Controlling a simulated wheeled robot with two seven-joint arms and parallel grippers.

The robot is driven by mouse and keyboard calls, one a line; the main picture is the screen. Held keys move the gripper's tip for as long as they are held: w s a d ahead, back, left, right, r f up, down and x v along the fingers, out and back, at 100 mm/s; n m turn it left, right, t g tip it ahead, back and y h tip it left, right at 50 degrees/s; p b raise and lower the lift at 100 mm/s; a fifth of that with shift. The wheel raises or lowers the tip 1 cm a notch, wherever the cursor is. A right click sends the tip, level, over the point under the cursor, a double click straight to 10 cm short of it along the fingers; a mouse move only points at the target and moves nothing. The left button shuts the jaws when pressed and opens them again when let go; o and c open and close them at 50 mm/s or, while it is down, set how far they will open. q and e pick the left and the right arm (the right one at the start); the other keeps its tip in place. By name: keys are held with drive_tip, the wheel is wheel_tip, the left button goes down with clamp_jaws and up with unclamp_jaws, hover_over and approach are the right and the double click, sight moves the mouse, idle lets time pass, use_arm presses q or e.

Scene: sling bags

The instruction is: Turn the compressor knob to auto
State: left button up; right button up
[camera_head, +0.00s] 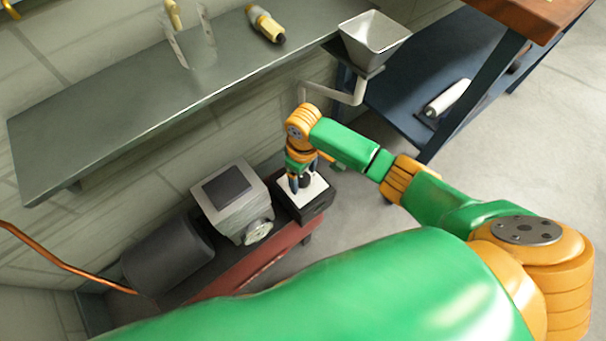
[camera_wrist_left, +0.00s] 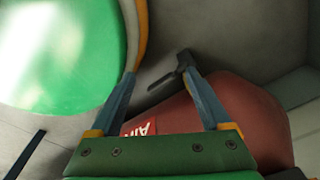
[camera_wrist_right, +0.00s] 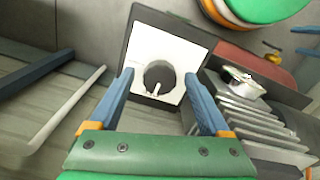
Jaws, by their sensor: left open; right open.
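The compressor's control box has a white face (camera_head: 315,188) and dark sides. In the right wrist view its dark round knob (camera_wrist_right: 158,74) sits mid-face, a white pointer mark at its lower edge in the picture. My right gripper (camera_head: 302,182) is over the box and partly hides the knob in the head view. Its open fingers (camera_wrist_right: 159,77) flank the knob, with a gap on both sides. I cannot read any labels on the face. My left gripper (camera_wrist_left: 160,73) is open and empty, in front of the red tank (camera_wrist_left: 250,115), which has a red label with white letters.
The grey motor (camera_head: 235,200) and a dark cylinder (camera_head: 168,258) stand on the compressor beside the box. A metal shelf (camera_head: 110,125) runs above along the wall. A funnel (camera_head: 372,38) and a blue workbench (camera_head: 410,75) stand behind. The floor to the right is clear.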

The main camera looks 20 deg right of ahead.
clamp_jaws()
drive_tip(key=shift+r+m+p, duration=0.2)
drive_tip(key=shift+m+p, duration=0.2)
drive_tip(key=shift+p, duration=0.25)
drive_tip(key=m+p, duration=0.3)
drive_tip(key=shift+a+r+p, duration=0.1)
drive_tip(key=shift+p, duration=0.2)
drive_tip(key=m+p, duration=0.1)
drive_tip(key=m, duration=0.1)
drive_tip(key=shift+m+p, duration=0.4)
drive_tip(key=m+p, duration=0.1)
drive_tip(key=m, duration=0.2)
drive_tip(key=shift+m+p, duration=0.3)
drive_tip(key=m, duration=0.3)
drive_tip(key=shift+f+p, duration=0.2)
drive_tip(key=shift+p, duration=0.2)
use_arm(q)
wheel_tip(320, 180, up, 9)
drive_tip(key=s+d, duration=0.1)
drive_tip(key=shift+d+r, duration=0.2)
drive_tip(key=shift+d, duration=0.1)
use_arm(e)
drive_tip(key=shift+w+m, duration=0.15)
drive_tip(key=shift+m, duration=2.15)
